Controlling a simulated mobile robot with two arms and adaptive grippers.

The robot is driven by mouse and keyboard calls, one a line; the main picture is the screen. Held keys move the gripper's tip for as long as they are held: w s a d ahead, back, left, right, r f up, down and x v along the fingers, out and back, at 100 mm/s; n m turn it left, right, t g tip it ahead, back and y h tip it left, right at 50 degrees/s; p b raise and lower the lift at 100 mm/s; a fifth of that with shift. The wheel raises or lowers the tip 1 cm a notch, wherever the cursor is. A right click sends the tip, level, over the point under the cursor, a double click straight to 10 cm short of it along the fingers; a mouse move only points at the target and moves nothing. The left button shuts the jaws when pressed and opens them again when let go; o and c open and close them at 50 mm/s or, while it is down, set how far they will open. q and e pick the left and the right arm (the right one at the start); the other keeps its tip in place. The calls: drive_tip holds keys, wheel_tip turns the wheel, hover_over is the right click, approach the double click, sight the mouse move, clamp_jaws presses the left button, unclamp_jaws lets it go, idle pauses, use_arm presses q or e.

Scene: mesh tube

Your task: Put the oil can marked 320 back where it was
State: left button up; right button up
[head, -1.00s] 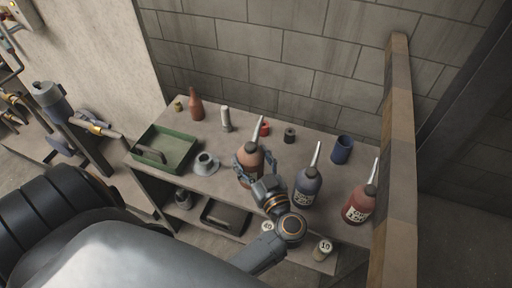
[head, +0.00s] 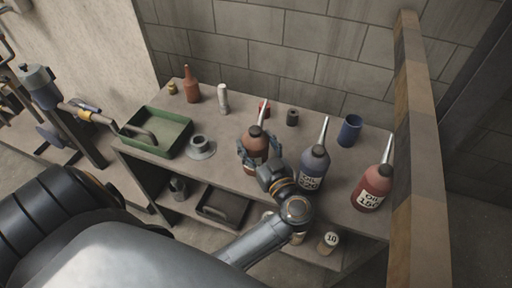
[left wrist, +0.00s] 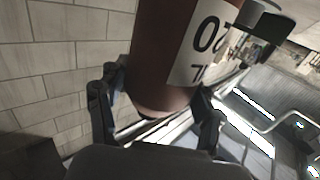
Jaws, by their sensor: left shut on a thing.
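My left gripper (head: 260,160) is shut around the sides of a brown oil can (head: 256,141) with a pale slanted spout. The can is upright at the bench's front middle; I cannot tell whether its base touches the top. In the left wrist view the can (left wrist: 165,60) is between the fingers (left wrist: 158,115), its white label upside down and partly cut off, with a 0 readable. A dark purple oil can (head: 314,166), its number unclear, stands to the right. A red oil can (head: 376,180) marked 150 stands further right. My right gripper is not in view.
The bench top (head: 225,168) also holds a green tray (head: 180,131), a cup on a saucer (head: 202,151), a brown bottle (head: 192,88), a white cylinder (head: 223,100) and a blue cup (head: 350,131). A wooden post (head: 405,150) stands close at the right end.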

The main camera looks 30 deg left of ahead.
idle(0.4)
use_arm(q)
drive_tip(key=o, duration=1.3)
drive_tip(key=shift+f, duration=0.15)
drive_tip(key=shift+c, duration=0.2)
